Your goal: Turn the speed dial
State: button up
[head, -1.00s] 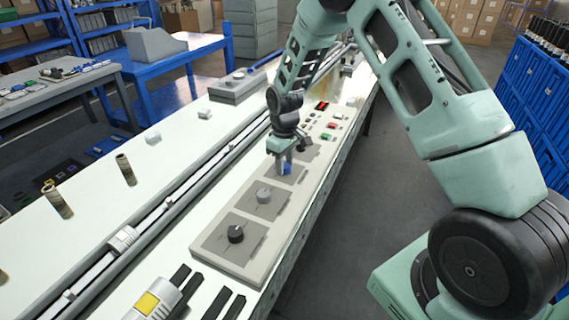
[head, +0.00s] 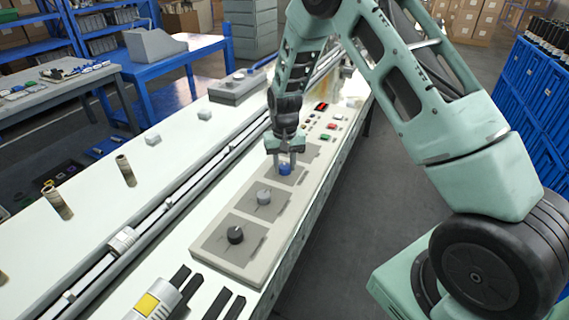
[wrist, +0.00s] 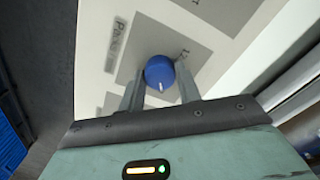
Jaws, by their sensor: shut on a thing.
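A blue dial (head: 285,169) with a white pointer mark sits on a grey square plate on the long control panel (head: 228,262). In the wrist view the blue dial (wrist: 160,71) is between the two fingers of my gripper (wrist: 160,88), and its mark points toward the gripper body. In the head view my gripper (head: 286,160) reaches down from above and is shut on this dial. A grey dial (head: 264,197) and a black dial (head: 235,234) stand nearer on the same panel. A label beside the blue dial's plate is too blurred to read fully.
Red and green buttons (head: 331,126) lie beyond the dials on the panel. A rail (head: 170,203) runs along the panel's left side. Black bars (head: 224,305) stand at the near end. Open floor (head: 360,210) lies right of the machine.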

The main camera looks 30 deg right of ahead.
aim_at(284, 166)
dwell(0.3)
jog(key=o, duration=1)
jog(key=shift+c, duration=0.2)
jog(key=shift+r, duration=0.15)
notch_tip(284, 166, up, 17)
jog(key=b, duration=0.1)
jog(key=shift+b, duration=0.4)
